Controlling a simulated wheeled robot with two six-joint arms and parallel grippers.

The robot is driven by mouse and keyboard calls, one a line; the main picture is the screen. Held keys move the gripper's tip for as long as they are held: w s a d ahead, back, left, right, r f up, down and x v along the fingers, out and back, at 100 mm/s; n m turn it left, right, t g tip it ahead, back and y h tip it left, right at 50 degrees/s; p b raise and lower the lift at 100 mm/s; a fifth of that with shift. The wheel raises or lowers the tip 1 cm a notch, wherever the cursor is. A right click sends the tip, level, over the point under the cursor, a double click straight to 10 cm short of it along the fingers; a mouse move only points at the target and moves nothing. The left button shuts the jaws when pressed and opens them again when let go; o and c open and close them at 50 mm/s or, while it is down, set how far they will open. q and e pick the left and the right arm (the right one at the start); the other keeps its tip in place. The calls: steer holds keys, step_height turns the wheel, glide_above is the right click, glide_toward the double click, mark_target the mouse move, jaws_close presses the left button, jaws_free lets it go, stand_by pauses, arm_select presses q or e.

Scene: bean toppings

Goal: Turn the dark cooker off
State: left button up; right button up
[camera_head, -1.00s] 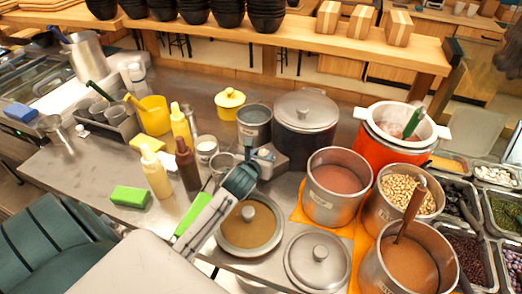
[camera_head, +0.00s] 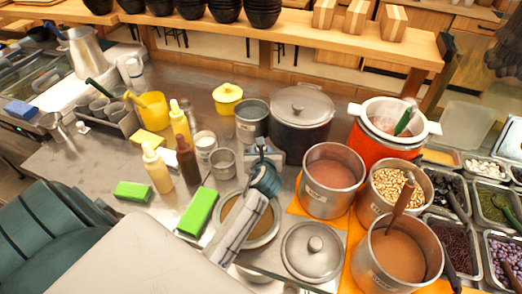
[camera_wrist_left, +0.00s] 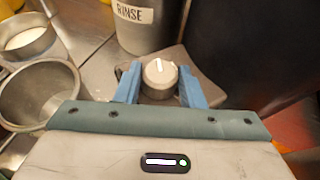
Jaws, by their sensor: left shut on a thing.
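The dark cooker (camera_head: 298,135) is a black pot with a metal lid, at the back middle of the counter. Its round grey knob (camera_wrist_left: 160,72) with a white mark shows in the left wrist view, on a metal box low at the cooker's front. The mark points nearly straight up, leaning slightly left. My left gripper (camera_head: 262,156) is at the cooker's front left. In the left wrist view its blue fingers (camera_wrist_left: 160,84) are on both sides of the knob, shut on it. In the head view my gripper hides the knob. My right gripper is not in view.
A pot marked RINSE (camera_wrist_left: 135,22) stands close to the knob, with a metal cup (camera_head: 222,162) nearby. An orange cooker (camera_head: 372,150) and open pots (camera_head: 330,180) are to the right. A lidded pot (camera_head: 312,250) and a green block (camera_head: 197,210) are in front.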

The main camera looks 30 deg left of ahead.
arm_select(q)
steer(key=o, duration=1)
steer(key=shift+b+v, duration=0.85)
steer(key=shift+v, duration=4.55)
steer(key=shift+f, duration=0.1)
